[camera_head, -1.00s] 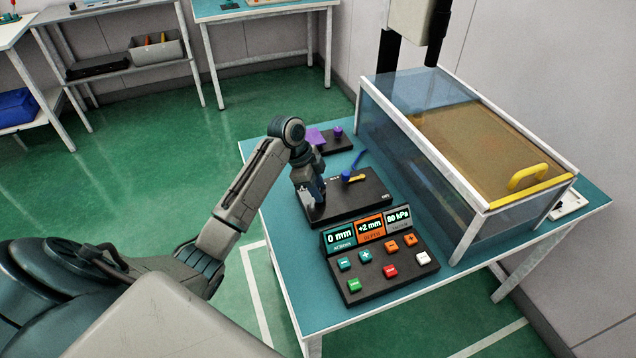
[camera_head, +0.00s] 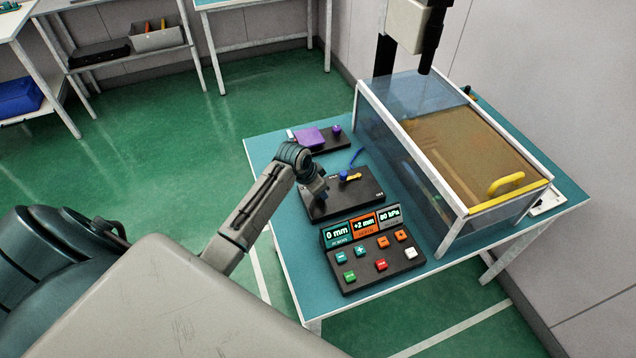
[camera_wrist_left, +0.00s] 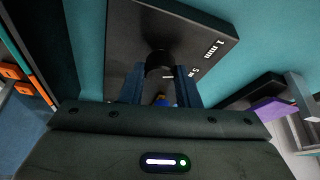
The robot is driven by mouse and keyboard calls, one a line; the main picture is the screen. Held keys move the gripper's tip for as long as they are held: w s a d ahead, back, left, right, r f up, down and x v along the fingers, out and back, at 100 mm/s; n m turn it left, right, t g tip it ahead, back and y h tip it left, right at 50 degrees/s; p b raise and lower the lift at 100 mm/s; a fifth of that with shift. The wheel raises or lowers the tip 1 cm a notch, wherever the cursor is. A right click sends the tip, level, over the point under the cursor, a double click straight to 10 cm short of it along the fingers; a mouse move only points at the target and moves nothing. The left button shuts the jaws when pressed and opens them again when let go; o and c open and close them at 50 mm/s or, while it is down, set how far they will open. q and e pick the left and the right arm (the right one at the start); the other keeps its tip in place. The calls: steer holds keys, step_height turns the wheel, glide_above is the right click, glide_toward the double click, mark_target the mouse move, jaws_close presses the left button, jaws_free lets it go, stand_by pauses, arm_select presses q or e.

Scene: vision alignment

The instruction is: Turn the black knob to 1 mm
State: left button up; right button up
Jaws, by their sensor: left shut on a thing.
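The black knob (camera_wrist_left: 160,62) shows in the left wrist view between the two fingers of my left gripper (camera_wrist_left: 160,92), which is shut on it. It stands on a black panel (camera_wrist_left: 125,42) with a "1 mm" label to the knob's right and a partly hidden label starting with 5 below that. A short pale mark shows by the knob; I cannot tell where the knob points. In the head view my left gripper (camera_head: 319,190) reaches the left part of the black panel (camera_head: 361,204) and hides the knob. My right gripper is not in view.
A console (camera_head: 370,263) with several buttons and displays reading 0 mm, +2 mm and 80 kPa stands in front. A blue lever with a yellow part (camera_head: 350,175) sits on the panel. A purple block (camera_head: 310,138) lies behind. A clear-walled tank (camera_head: 440,205) blocks the right side.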

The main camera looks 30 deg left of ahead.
arm_select(q)
steer(key=shift+n+p, duration=0.3)
steer(key=shift+n, duration=0.1)
steer(key=o, duration=1)
steer(key=shift+c, duration=0.2)
steer(key=b+v, duration=0.2)
steer(key=v, duration=0.8)
steer(key=shift+s+d+r+b, duration=0.15)
steer(key=shift+r+b, duration=0.2)
steer(key=shift+r, duration=0.05)
steer(key=shift+s+f, duration=0.1)
